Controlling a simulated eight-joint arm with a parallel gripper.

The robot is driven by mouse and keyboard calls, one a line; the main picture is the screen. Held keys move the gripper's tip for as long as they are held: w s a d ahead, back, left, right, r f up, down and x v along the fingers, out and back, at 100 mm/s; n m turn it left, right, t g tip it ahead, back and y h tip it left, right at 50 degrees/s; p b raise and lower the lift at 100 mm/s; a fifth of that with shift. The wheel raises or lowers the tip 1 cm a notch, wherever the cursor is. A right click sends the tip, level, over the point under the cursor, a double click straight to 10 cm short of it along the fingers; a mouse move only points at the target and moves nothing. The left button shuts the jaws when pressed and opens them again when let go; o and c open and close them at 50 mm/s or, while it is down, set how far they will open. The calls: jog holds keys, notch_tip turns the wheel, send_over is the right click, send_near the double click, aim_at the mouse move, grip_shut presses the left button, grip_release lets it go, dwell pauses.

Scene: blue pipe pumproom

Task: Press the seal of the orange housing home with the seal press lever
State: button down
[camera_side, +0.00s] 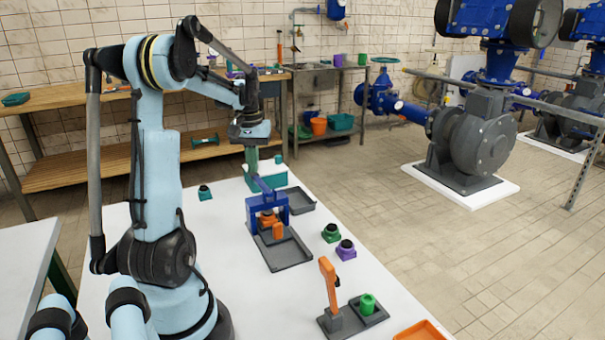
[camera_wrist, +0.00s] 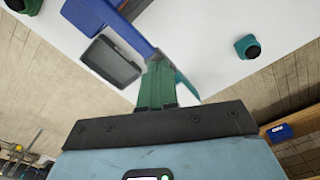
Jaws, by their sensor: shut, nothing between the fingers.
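A blue seal press (camera_side: 284,209) stands on the white table at the head of a grey tray. Its blue lever (camera_side: 262,186) slopes up toward my gripper. An orange housing (camera_side: 268,217) sits inside the press frame, partly hidden by it; its seal cannot be made out. My gripper (camera_side: 252,168) is shut and empty, pointing down over the lever's far end. In the wrist view the green fingers (camera_wrist: 158,62) are together beside the end of the blue lever (camera_wrist: 125,28). I cannot tell whether they touch it.
A teal bin (camera_side: 272,177) and a grey tray (camera_side: 300,200) lie near the press. Green (camera_side: 331,233) and purple (camera_side: 346,250) housings stand to its right. An upright orange lever (camera_side: 329,281) stands in front, beside a green part (camera_side: 367,304). A teal housing (camera_side: 205,192) stands left.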

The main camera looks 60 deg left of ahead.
jog(key=shift+f, duration=1.45)
notch_tip(320, 180, up, 12)
dwell(1.2)
jog(key=w+d+m+t+y, duration=0.15)
jog(key=w+d+m, duration=0.3)
jog(key=d, duration=0.65)
jog(key=d+f+m+t, duration=0.2)
jog(key=d+f+m, duration=0.1)
jog(key=d, duration=0.8)
jog(key=d+f+m+t+h, duration=0.1)
jog(key=d+f+m+t, duration=0.2)
jog(key=d, duration=0.9)
jog(key=shift+w+d+f+m+t, duration=0.15)
jog(key=shift+f+m+t, duration=0.2)
jog(key=shift+f+m, duration=0.3)
